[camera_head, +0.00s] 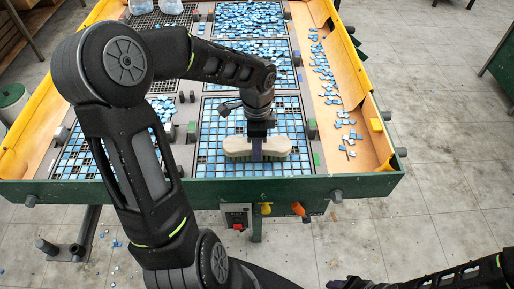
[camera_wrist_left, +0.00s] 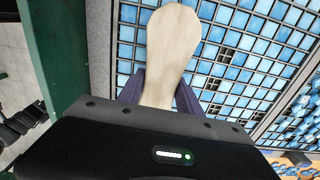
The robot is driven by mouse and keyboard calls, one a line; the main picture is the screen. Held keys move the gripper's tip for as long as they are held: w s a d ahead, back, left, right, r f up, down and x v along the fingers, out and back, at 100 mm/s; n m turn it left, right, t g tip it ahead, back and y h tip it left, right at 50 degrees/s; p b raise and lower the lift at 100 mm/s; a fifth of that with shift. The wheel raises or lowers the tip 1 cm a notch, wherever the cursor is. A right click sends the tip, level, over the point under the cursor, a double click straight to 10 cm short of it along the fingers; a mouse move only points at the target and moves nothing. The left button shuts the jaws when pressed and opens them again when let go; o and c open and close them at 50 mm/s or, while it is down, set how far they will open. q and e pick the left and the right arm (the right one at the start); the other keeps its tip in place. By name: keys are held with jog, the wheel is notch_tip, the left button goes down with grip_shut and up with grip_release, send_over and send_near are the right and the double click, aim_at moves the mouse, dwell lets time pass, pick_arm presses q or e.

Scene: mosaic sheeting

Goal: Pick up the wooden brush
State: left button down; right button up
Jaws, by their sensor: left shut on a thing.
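The wooden brush (camera_head: 240,146) lies across the near middle mosaic grid in the head view, with a pale wooden body. My left gripper (camera_head: 257,150) comes down on it from above and is shut on its middle. In the left wrist view, the rounded pale end of the brush (camera_wrist_left: 172,50) sticks out from between the two dark fingers (camera_wrist_left: 160,88). The gripper hides the middle of the brush. I cannot tell whether the brush touches the grid. Part of my right arm shows at the bottom right, but its fingertips cannot be made out.
Blue tiles fill the grids (camera_head: 290,169) around the brush, with a loose pile (camera_head: 248,18) at the back. Loose tiles lie on the wooden side ledge (camera_head: 352,110). The green front edge (camera_head: 370,186) borders the table. Small clamps (camera_head: 312,128) stand between grids.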

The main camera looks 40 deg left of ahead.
pick_arm(q)
notch_tip(320, 180, up, 10)
jog(key=shift+r, duration=0.1)
dwell(0.6)
dwell(0.4)
